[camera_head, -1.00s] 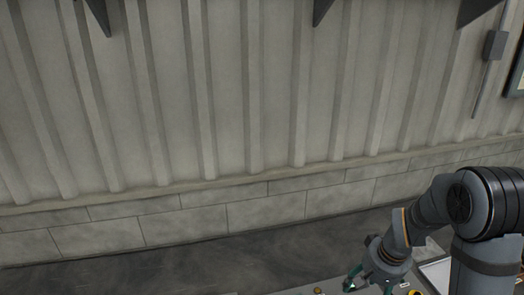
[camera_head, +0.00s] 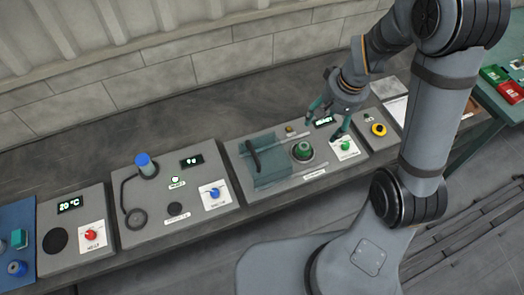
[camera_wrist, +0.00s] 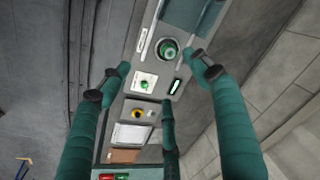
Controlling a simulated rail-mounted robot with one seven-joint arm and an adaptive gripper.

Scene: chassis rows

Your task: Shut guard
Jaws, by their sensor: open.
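The guard is a teal plate (camera_head: 270,172) with a dark bar handle (camera_head: 252,155). It sits at the left end of two rails on a grey panel, beside a green round part in a ring (camera_head: 303,151) that is uncovered. In the wrist view, a piece of the teal guard (camera_wrist: 192,14) shows at the top edge, above the green round part (camera_wrist: 168,49). My gripper (camera_head: 326,126) is open and empty above the right end of this panel, apart from the guard. Its teal fingers (camera_wrist: 157,82) are spread in the wrist view.
The same panel has a green knob (camera_head: 345,146) and a small display (camera_head: 323,121). A yellow button (camera_head: 379,129) is on the right. Panels with a blue knob (camera_head: 214,193) and red knob (camera_head: 90,235) lie left. A ribbed wall (camera_head: 100,30) stands behind.

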